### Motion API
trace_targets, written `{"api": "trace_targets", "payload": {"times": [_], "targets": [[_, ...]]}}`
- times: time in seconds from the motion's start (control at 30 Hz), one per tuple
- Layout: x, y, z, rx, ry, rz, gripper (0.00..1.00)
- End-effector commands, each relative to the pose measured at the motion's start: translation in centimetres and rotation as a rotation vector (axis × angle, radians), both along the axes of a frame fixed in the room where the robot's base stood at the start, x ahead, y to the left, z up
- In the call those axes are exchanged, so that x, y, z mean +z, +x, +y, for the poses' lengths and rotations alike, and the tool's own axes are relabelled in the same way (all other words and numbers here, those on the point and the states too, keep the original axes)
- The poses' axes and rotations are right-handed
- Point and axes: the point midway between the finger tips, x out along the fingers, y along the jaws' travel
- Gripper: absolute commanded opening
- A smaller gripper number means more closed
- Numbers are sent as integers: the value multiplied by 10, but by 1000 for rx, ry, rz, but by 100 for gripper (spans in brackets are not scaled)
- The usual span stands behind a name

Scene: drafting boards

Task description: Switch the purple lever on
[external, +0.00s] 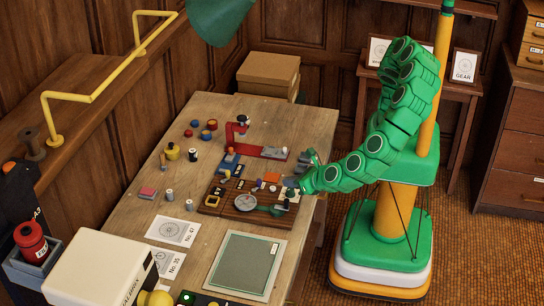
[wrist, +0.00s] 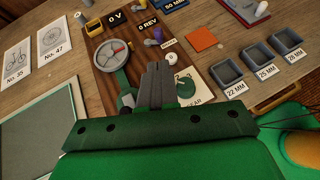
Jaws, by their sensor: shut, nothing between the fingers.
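The purple lever (wrist: 158,34) shows in the wrist view as a small purple knob on the brown board (wrist: 96,42), below the "0 REV" display. Its exact tilt is too small to tell. My gripper (wrist: 157,66) is shut and empty, with its dark fingers pointing towards the board. The lever lies beyond the fingertips, apart from them.
A round dial (wrist: 112,55) and a white knob (wrist: 170,57) flank the lever on the board. Several open grey trays (wrist: 227,72) stand to the right. A red stand (external: 240,132) is behind the board.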

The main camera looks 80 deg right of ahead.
Motion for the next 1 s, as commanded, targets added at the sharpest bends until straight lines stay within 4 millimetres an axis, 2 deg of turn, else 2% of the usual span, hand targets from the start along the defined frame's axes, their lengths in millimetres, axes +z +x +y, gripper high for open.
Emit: {"api": "trace_targets", "payload": {"times": [0.3, 0.47, 1.0], "targets": [[0, 0, 0, 0, 0, 0, 0], [-4, 7, -2, 0, -2, 0, 0], [-41, 65, -25, 0, -1, 1, 0]]}}
